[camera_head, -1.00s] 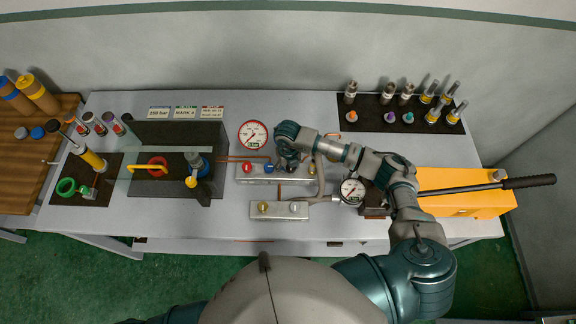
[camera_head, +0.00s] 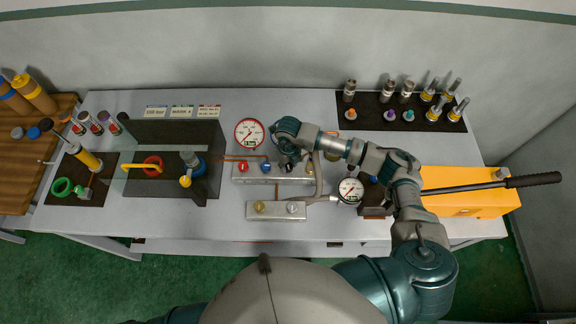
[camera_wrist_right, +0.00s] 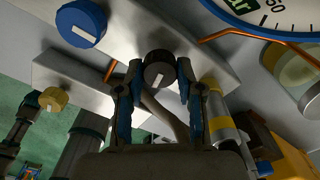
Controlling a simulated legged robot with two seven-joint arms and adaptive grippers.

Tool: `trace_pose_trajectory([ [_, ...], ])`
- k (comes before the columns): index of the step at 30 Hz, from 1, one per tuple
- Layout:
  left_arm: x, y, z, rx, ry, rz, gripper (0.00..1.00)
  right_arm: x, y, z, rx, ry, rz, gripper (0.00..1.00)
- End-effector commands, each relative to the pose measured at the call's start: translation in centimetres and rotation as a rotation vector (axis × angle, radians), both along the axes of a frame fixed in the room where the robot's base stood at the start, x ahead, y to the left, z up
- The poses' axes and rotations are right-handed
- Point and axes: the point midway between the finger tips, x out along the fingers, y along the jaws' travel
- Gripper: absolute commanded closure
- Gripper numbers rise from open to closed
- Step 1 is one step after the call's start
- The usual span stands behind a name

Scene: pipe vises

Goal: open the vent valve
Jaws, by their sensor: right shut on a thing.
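My right gripper (camera_head: 286,163) is over the rear valve block (camera_head: 243,179) in the head view, and its fingers are mostly hidden there by the wrist. In the wrist view, the right gripper (camera_wrist_right: 156,75) has its two blue-padded fingers on either side of a dark knob (camera_wrist_right: 160,66) with a white mark, shut on it. I see no label showing which knob is the vent valve. A red knob (camera_head: 243,167) and a blue knob (camera_head: 266,168) sit to the left on the same block. My left gripper is not in view.
A front block (camera_head: 275,212) carries a yellow knob (camera_head: 259,207) and a pale knob (camera_head: 292,207). A large gauge (camera_head: 249,133) stands behind and a smaller gauge (camera_head: 350,191) to the right. A yellow pump (camera_head: 465,204) with a long handle is further right.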

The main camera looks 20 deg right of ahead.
Motion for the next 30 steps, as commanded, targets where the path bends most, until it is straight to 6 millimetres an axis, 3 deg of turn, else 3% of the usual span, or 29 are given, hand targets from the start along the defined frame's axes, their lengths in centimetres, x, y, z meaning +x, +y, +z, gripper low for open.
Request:
trace_pose_trajectory([
  [1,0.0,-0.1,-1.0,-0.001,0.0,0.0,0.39,-0.3,-0.2,-0.9,-0.009,0.009,0.04,0.98],
  [27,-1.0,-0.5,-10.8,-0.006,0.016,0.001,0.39,0.0,-0.4,-1.0,-0.005,0.011,0.861,0.98],
  [28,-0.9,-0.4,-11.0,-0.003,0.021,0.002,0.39,0.0,-0.4,-1.0,-0.005,0.011,0.887,0.98],
  [30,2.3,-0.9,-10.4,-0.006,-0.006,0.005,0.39,0.0,-0.4,-0.9,-0.005,0.011,0.948,0.98],
])
